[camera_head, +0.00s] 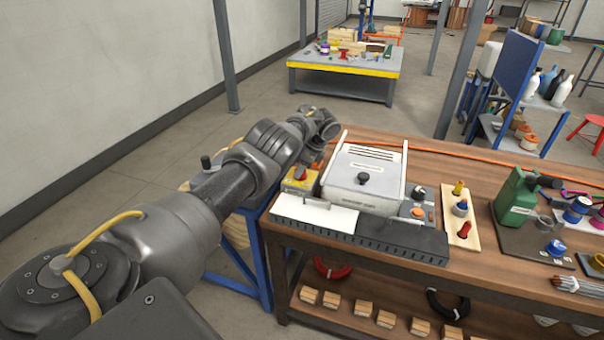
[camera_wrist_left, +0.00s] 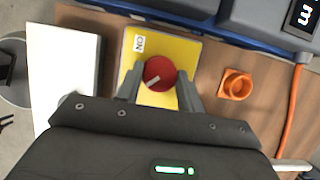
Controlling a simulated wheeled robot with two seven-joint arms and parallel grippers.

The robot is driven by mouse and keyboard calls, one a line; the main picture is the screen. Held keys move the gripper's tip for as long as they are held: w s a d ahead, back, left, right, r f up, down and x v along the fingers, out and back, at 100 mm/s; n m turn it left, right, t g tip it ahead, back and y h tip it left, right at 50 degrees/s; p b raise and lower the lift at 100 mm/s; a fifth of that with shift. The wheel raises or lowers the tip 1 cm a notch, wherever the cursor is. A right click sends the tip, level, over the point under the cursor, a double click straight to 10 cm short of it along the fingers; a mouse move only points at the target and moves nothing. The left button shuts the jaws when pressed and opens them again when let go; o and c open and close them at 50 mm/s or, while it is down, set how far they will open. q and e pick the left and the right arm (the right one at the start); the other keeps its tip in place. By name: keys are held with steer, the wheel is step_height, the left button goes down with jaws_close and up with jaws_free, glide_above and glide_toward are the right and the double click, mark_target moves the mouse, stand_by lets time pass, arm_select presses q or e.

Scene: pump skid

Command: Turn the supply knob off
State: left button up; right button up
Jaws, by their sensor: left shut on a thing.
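The supply knob is a round red knob (camera_wrist_left: 159,73) with a pale pointer mark, on a yellow box (camera_wrist_left: 190,50) with an "ON" label at its upper left. The pointer lies slanted across the knob, toward the lower left in the left wrist view. My left gripper (camera_wrist_left: 159,82) is shut on the knob, one finger on each side. In the head view, the yellow box (camera_head: 298,186) and red knob (camera_head: 301,173) sit at the bench's left end, beneath my left wrist; the fingers are hard to make out there. My right gripper is not in view.
A grey-white machine (camera_head: 362,180) stands right beside the yellow box, with a white panel (camera_head: 315,214) in front. Bottles and tools fill the bench's right side.

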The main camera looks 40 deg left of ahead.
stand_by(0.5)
arm_select(q)
steer(key=o, duration=1)
steer(key=v, duration=1)
steer(key=shift+w+d+r, duration=0.15)
steer(key=shift+r, duration=0.2)
